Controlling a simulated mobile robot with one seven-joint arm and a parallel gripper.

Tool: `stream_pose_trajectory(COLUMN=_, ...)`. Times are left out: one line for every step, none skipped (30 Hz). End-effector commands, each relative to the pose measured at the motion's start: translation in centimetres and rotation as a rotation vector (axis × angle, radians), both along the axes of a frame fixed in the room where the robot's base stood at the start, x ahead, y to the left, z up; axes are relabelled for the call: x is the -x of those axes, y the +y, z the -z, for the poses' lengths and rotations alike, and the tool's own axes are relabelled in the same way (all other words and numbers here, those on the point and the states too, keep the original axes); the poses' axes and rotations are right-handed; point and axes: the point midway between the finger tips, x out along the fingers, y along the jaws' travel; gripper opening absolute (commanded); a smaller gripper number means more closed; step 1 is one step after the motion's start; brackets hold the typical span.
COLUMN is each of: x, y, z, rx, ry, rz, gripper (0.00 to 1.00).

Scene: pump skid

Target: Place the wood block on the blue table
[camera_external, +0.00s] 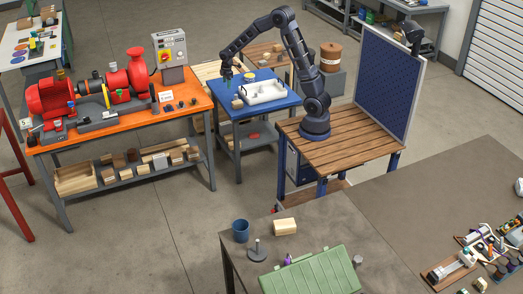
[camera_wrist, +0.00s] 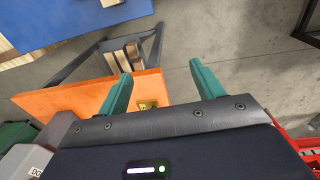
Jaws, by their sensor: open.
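My gripper (camera_external: 228,76) is open above the left part of the blue table (camera_external: 238,133). In the wrist view its two teal fingers (camera_wrist: 158,70) are apart with nothing held between them. The blue table (camera_wrist: 70,22) shows at the upper left there. A pale wood block (camera_external: 285,227) lies on the grey table in the foreground, far from my gripper. Several other wood blocks (camera_external: 177,156) sit on the shelf under the orange bench. I cannot tell which block the task names.
A white tray (camera_external: 262,93) occupies much of the blue table. The orange bench (camera_external: 190,104) with red pump equipment (camera_external: 50,95) stands to the left. Its orange edge (camera_wrist: 60,101) and a small yellowish piece (camera_wrist: 148,105) show below my fingers. A blue cup (camera_external: 240,231) stands beside the pale block.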

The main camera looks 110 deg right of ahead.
Motion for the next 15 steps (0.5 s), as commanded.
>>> stream_pose_trajectory(x=-1.2, y=2.1, z=-1.8, rx=0.012, ry=-0.009, rz=-0.008, gripper=0.67)
stream_pose_trajectory(x=-1.7, y=3.2, z=-2.8, rx=0.016, ry=-0.013, rz=-0.008, gripper=0.67)
stream_pose_trajectory(x=-2.4, y=4.8, z=-3.9, rx=0.022, ry=-0.021, rz=-0.008, gripper=0.67)
stream_pose_trajectory(x=-2.9, y=6.0, z=-4.8, rx=0.025, ry=-0.024, rz=-0.009, gripper=0.67)
stream_pose_trajectory(x=-3.3, y=7.2, z=-5.6, rx=0.029, ry=-0.03, rz=-0.007, gripper=0.67)
stream_pose_trajectory(x=-3.8, y=8.8, z=-6.7, rx=0.034, ry=-0.037, rz=-0.008, gripper=0.67)
stream_pose_trajectory(x=-4.2, y=10.1, z=-7.5, rx=0.037, ry=-0.043, rz=-0.009, gripper=0.67)
stream_pose_trajectory(x=-4.5, y=11.3, z=-8.3, rx=0.041, ry=-0.049, rz=-0.008, gripper=0.67)
stream_pose_trajectory(x=-4.8, y=12.9, z=-9.3, rx=0.044, ry=-0.056, rz=-0.009, gripper=0.67)
stream_pose_trajectory(x=-5.0, y=14.2, z=-10.0, rx=0.047, ry=-0.062, rz=-0.009, gripper=0.67)
stream_pose_trajectory(x=-5.2, y=15.4, z=-10.8, rx=0.05, ry=-0.068, rz=-0.009, gripper=0.67)
stream_pose_trajectory(x=-5.3, y=17.1, z=-11.6, rx=0.053, ry=-0.076, rz=-0.01, gripper=0.67)
stream_pose_trajectory(x=-5.4, y=18.3, z=-12.3, rx=0.055, ry=-0.083, rz=-0.009, gripper=0.67)
stream_pose_trajectory(x=-5.4, y=19.5, z=-13.0, rx=0.057, ry=-0.09, rz=-0.01, gripper=0.67)
stream_pose_trajectory(x=-5.4, y=21.2, z=-13.8, rx=0.059, ry=-0.099, rz=-0.01, gripper=0.67)
